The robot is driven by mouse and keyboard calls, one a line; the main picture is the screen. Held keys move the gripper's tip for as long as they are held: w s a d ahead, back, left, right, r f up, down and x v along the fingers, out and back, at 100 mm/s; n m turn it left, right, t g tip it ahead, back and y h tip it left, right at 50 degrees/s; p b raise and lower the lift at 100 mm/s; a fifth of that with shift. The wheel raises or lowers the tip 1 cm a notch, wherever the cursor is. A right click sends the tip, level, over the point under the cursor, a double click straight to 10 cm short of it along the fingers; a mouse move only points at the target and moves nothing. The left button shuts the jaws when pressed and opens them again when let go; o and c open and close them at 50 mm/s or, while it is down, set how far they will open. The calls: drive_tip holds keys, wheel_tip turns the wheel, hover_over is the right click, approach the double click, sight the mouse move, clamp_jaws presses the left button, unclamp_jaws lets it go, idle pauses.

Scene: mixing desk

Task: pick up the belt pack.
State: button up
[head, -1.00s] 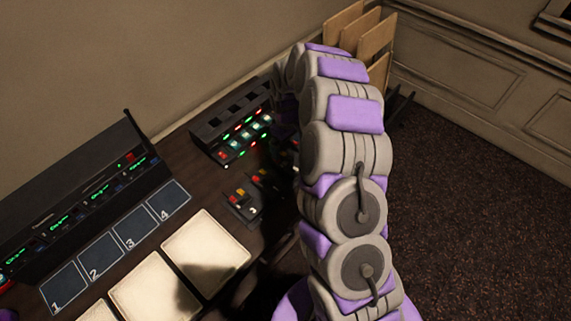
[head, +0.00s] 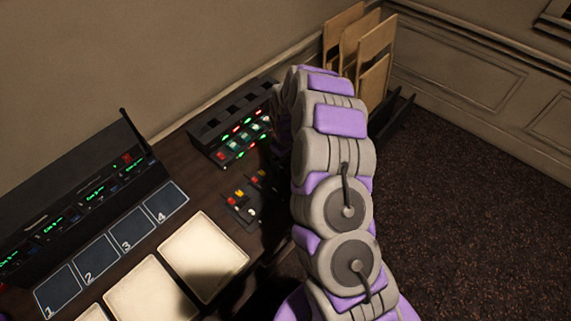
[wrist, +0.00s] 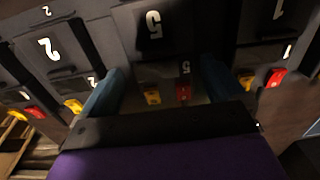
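In the wrist view, several dark belt packs with white numbers and red and yellow connectors lie side by side. The belt pack marked 5 (wrist: 158,40) is in the middle, the one marked 2 (wrist: 48,52) is at left, and one marked 1 (wrist: 270,35) is at right. My gripper (wrist: 162,88) has two blue fingers apart, one on each side of the number 5 pack's near end. I cannot tell if they touch it. In the head view, a belt pack (head: 240,207) shows left of my arm, which hides the gripper and other packs.
A charging rack with lit slots (head: 232,135) stands behind the packs. A black console (head: 75,205) with numbered blue pads and pale pads (head: 203,256) fills the left of the desk. Wooden panels (head: 360,50) stand in a rack at the back. Dark carpet lies at right.

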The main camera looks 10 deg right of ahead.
drive_tip(key=shift+a, duration=0.6)
drive_tip(key=c, duration=0.4)
drive_tip(key=shift+d, duration=0.4)
drive_tip(key=c, duration=0.6)
drive_tip(key=shift+c, duration=0.4)
drive_tip(key=shift+a+r, duration=0.1)
drive_tip(key=shift+a, duration=0.05)
